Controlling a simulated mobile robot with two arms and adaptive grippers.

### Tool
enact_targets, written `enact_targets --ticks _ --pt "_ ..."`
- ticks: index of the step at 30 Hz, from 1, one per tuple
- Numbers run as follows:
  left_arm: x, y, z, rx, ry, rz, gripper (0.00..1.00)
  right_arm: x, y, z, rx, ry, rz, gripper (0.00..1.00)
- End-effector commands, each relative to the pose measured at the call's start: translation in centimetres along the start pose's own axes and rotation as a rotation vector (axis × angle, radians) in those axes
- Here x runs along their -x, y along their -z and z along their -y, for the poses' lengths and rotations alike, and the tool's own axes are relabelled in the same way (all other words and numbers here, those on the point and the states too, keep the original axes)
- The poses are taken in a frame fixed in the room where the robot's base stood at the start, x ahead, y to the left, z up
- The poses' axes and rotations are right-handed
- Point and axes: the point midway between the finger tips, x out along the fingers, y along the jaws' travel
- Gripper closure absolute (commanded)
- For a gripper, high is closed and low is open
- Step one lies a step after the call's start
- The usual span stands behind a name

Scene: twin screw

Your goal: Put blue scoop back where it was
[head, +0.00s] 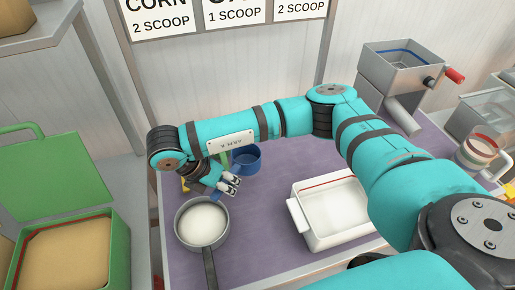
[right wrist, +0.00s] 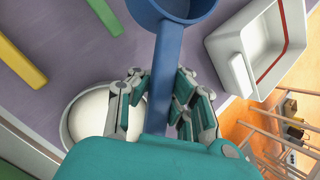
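The blue scoop (head: 246,160) is over the purple mat, behind the white pot (head: 203,222). Its cup (right wrist: 185,8) and long handle (right wrist: 166,70) show in the right wrist view. My right gripper (head: 232,184) has its fingers on both sides of the handle and appears shut on it; it also shows in the right wrist view (right wrist: 162,88). The arm hides part of the scoop in the head view. A green handle (right wrist: 100,15) and a yellow handle (right wrist: 22,62) lie to the left of the scoop in the wrist view. My left gripper is not in view.
A white tray (head: 296,215) stands to the right of the pot, its inside white with a red line. A green bin (head: 120,240) of tan grain is at left. A grey hopper machine (head: 375,75) stands at the back right. Purple mat (head: 262,215) is bare between pot and tray.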

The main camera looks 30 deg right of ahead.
Motion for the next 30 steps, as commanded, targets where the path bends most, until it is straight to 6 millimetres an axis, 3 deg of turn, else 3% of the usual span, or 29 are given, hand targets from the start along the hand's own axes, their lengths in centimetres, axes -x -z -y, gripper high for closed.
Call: enact_targets --ticks 3,8,24,30 --pt "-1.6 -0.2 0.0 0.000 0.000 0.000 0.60 -1.9 1.0 -0.6 0.001 -0.001 -0.001 1.00" --pt "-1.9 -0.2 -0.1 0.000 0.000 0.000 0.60 -2.7 0.6 -1.1 -0.002 -0.002 -0.001 1.00" --pt "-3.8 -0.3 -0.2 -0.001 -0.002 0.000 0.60 -8.1 -10.2 -6.4 -0.003 0.000 -0.002 1.00" --pt "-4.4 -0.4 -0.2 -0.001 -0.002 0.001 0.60 -8.7 -12.0 -7.3 0.002 -0.004 0.000 1.00"
